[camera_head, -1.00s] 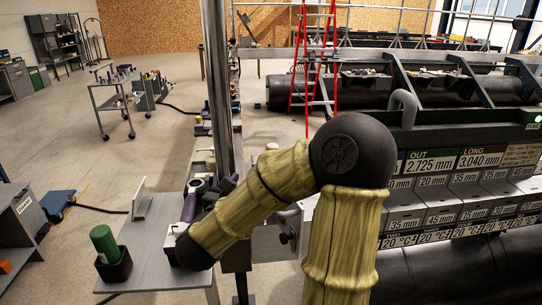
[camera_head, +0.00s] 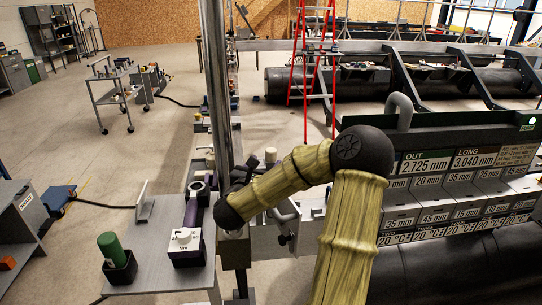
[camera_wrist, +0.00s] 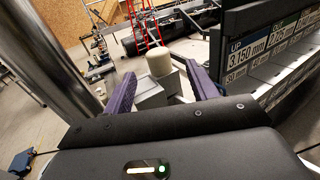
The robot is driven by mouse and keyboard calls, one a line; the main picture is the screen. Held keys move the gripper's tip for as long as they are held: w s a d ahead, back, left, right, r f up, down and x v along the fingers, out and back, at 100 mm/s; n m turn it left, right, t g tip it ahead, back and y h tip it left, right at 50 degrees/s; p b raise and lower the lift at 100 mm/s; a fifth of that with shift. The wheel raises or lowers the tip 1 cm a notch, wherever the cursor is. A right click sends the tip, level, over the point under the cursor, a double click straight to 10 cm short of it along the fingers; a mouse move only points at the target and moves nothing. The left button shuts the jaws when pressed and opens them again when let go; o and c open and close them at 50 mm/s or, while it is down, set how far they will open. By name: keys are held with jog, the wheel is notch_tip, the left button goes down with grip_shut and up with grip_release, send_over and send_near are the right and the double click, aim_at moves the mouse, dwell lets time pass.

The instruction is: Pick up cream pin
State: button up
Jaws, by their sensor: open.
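The cream pin (camera_wrist: 159,63) shows in the wrist view as a short, rounded, upright cylinder. It stands at a light grey block (camera_wrist: 152,95), beyond my gripper. My gripper (camera_wrist: 158,76) is open, with one purple finger on each side of the pin's line of sight. I see no contact between fingers and pin. In the head view my gripper (camera_head: 252,168) is a dark shape beside the metal post, partly hidden by my arm.
A vertical metal post (camera_head: 217,90) stands close to the gripper's left. The labelled grey rack (camera_head: 455,185) lies right. A side table (camera_head: 150,280) holds a green cylinder in a black cup (camera_head: 120,268) and a white dial device (camera_head: 186,243).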

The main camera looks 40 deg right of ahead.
aim_at(269, 156)
jog(key=shift+w+d+r+p, duration=0.15)
jog(key=shift+w+d+p, duration=0.1)
jog(key=shift+d+p, duration=0.25)
jog(key=p+x, duration=0.3)
jog(key=x, duration=0.1)
jog(key=shift+w+a, duration=0.1)
jog(key=shift+c, duration=0.2)
jog(key=c, duration=1.1)
